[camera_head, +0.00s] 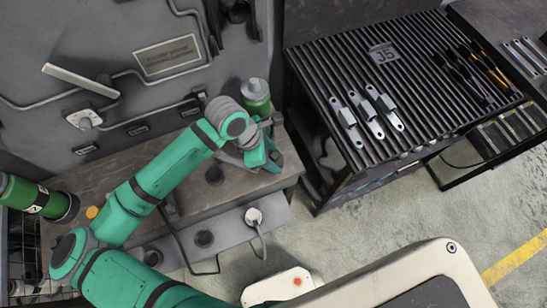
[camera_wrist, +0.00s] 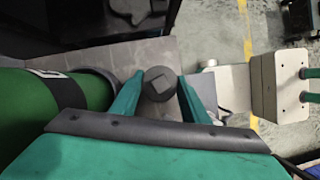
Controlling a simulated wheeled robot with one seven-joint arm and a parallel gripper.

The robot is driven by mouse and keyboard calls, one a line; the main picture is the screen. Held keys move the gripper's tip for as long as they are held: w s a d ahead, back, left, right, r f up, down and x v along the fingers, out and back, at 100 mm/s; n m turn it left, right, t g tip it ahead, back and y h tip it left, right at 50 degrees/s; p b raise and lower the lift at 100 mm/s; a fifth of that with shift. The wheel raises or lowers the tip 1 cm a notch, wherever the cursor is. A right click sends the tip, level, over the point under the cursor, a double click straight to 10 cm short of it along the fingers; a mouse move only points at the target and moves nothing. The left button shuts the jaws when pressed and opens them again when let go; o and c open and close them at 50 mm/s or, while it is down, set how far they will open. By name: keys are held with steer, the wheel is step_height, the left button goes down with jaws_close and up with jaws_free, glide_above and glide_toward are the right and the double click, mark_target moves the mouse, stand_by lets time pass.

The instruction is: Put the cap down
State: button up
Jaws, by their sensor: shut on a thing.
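The cap (camera_wrist: 160,80) is dark grey and round with a lighter square on top. In the wrist view it sits between the two green fingers of my gripper (camera_wrist: 160,92), which is shut on it. In the head view my gripper (camera_head: 268,157) is over the right end of the brown bench top (camera_head: 140,180), beside a green cylinder (camera_head: 256,98) with a grey top. The cap cannot be made out there, hidden by the gripper. Whether the cap touches the surface below cannot be told.
The green cylinder fills the left of the wrist view (camera_wrist: 40,105). Another green cylinder (camera_head: 35,198) lies at the bench's left, near an orange cap-like piece (camera_head: 91,212). A slatted table (camera_head: 420,90) with several metal brackets stands right, across a gap. A grey cabinet wall rises behind.

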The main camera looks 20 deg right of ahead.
steer(key=shift+a+f, duration=0.15)
steer(key=shift+f, duration=0.35)
steer(key=shift+a+f, duration=0.15)
steer(key=shift+f, duration=0.35)
steer(key=shift+d, duration=0.1)
steer(key=shift+d+f, duration=0.1)
steer(key=o, duration=1.1)
steer(key=shift+c, duration=0.2)
